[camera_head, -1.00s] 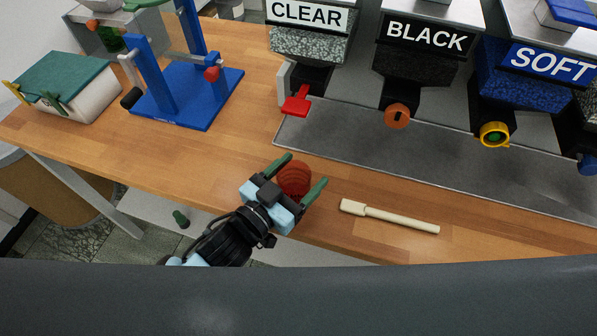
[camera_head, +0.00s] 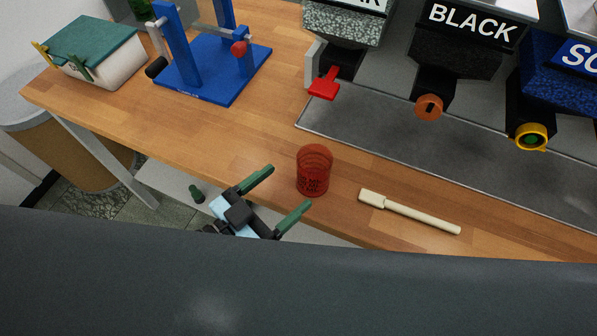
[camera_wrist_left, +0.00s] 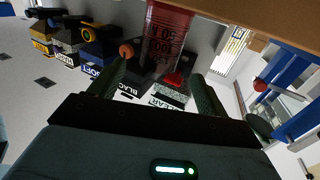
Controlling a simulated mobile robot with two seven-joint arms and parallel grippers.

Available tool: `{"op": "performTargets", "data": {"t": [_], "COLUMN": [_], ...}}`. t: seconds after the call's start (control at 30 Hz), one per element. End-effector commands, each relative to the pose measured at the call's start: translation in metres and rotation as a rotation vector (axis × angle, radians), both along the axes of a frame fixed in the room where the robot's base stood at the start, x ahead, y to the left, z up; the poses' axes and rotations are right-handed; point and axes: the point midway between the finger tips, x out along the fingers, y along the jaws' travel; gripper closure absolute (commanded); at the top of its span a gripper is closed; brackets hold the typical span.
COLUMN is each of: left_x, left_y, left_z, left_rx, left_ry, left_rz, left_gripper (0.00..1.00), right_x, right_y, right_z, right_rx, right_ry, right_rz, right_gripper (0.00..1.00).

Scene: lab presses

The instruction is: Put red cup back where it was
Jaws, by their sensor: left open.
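The red cup (camera_head: 315,170) stands upright on the wooden table near its front edge, to the left of a cream-handled tool. It is ribbed and see-through. My left gripper (camera_head: 283,191) is open and empty in front of the cup, its green fingers apart and clear of it. In the left wrist view the red cup (camera_wrist_left: 166,38) shows beyond and between the two spread fingers (camera_wrist_left: 152,85), with dark markings on its side. My right gripper does not show in either view.
The cream tool (camera_head: 410,211) lies right of the cup. A metal tray (camera_head: 400,145) lies under the dispensers behind, including the BLACK one (camera_head: 460,45). A blue press (camera_head: 215,75) and a green-lidded box (camera_head: 95,55) stand at left. Wood between them is bare.

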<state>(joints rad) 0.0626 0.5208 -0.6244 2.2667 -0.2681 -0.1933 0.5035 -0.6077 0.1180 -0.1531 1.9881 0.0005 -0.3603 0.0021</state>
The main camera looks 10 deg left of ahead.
Motion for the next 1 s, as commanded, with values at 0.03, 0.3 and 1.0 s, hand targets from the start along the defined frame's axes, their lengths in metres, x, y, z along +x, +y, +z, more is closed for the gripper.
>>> {"op": "performTargets", "data": {"t": [0.03,0.3,1.0], "left_x": [-0.0054,-0.0148,-0.0147], "left_y": [0.0039,0.0121,0.0121], "left_z": [-0.0022,0.0007,0.0006], "left_rx": [0.001,-0.001,0.001], "left_ry": [0.004,-0.001,-0.001], "left_rz": [0.000,-0.001,-0.001], "left_gripper": [0.23,0.23,0.23], "right_x": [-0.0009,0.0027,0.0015], "right_y": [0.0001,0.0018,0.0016], "right_z": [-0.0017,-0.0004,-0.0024], "right_rx": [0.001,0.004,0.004], "right_ry": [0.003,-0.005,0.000], "right_rz": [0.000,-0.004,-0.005], "right_gripper": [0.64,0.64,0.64]}}
